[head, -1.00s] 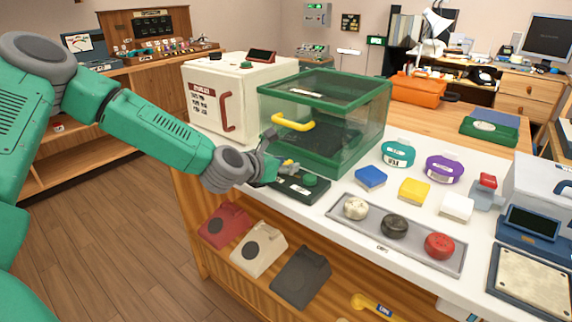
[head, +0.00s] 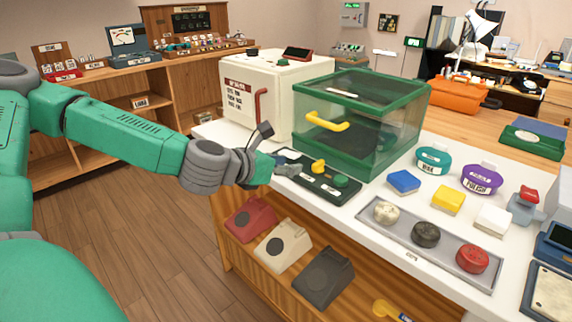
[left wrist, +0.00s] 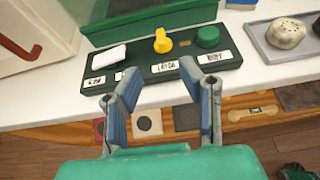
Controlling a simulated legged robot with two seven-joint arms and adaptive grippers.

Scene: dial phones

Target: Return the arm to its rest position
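My left arm reaches in from the left in the head view. Its gripper (head: 278,168) is at the front edge of the white counter, beside a dark green control panel (head: 318,188). In the left wrist view the left gripper (left wrist: 162,100) is open, its two blue-grey fingers apart with nothing between them. The panel (left wrist: 152,76) lies just beyond the fingertips, with a white switch (left wrist: 109,57), a yellow knob (left wrist: 162,41) and a green button (left wrist: 207,37). My right gripper is not in view.
A green-framed clear case (head: 360,120) with a yellow handle stands behind the panel. A white box (head: 275,95) is left of it. A grey tray (head: 400,250) holds several round pieces. Phones sit on the shelf below. The floor (head: 130,230) at left is clear.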

